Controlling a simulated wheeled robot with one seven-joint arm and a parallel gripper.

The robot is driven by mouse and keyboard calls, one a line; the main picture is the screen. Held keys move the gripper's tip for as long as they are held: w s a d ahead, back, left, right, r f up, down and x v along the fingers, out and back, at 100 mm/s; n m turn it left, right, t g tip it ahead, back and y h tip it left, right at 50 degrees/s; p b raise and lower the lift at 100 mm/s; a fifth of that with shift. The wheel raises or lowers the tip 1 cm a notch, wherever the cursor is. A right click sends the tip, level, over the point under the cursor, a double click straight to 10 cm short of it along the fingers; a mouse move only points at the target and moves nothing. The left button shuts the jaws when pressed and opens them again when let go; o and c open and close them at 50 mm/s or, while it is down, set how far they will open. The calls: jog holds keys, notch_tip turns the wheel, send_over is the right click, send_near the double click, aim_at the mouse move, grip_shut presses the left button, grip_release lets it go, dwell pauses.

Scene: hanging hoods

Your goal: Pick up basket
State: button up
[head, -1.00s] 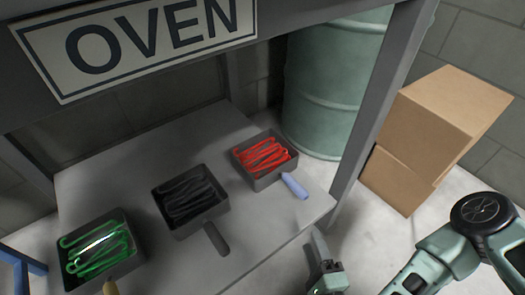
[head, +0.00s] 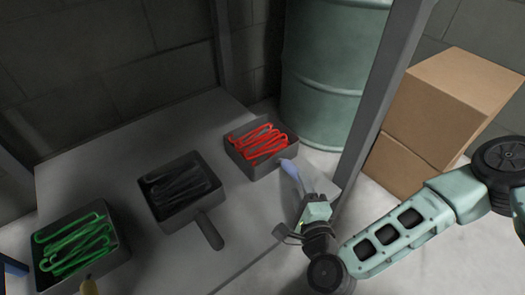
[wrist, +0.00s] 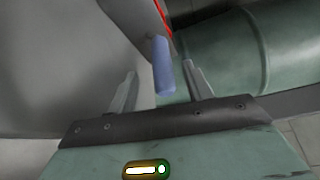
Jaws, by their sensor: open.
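Three dark baskets stand on the grey shelf. The right one (head: 240,158) holds red hooks (head: 263,142) and has a blue handle (head: 289,171). The middle one (head: 165,223) holds black hooks and has a black handle (head: 210,231). My gripper (head: 304,188) is open at the blue handle. In the wrist view the blue handle (wrist: 162,68) shows between the two spread fingers; I cannot tell whether either touches it.
The grey shelf (head: 215,120) is bare around the baskets. A grey post (head: 378,105) rises at its right corner, close beside my gripper. A green barrel (head: 335,75) stands behind, and stacked cardboard boxes (head: 437,120) stand to the right.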

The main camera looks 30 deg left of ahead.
aim_at(295, 179)
jog(key=b+x, duration=0.3)
jog(key=x, duration=0.1)
jog(key=shift+f, duration=0.1)
jog(key=shift+w+a+b, duration=0.35)
jog(key=shift+a+b, duration=0.05)
jog(key=shift+b, duration=0.05)
jog(key=shift+r, duration=0.25)
grip_shut()
